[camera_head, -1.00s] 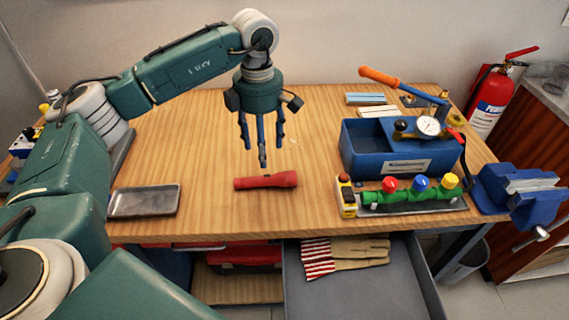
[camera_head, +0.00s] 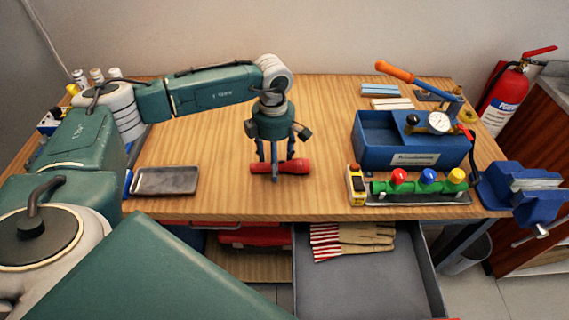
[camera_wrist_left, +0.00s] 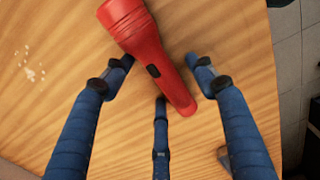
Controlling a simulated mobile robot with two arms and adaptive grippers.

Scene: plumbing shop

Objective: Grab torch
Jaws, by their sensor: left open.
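The red torch (camera_head: 295,166) lies on its side on the wooden workbench, near the middle of its front part. It also shows in the left wrist view (camera_wrist_left: 150,50), with its wide head at the top and a dark switch on its body. My left gripper (camera_head: 277,168) is low over the torch, pointing down. In the left wrist view its blue fingers (camera_wrist_left: 160,85) are spread, with the torch body running between them. The gripper is open and does not hold the torch. Whether a fingertip touches it I cannot tell. My right gripper is not in view.
A dark tray (camera_head: 166,181) lies left. An open drawer (camera_head: 365,275) holds gloves (camera_head: 352,238). A blue vise (camera_head: 522,190) sits at the right edge.

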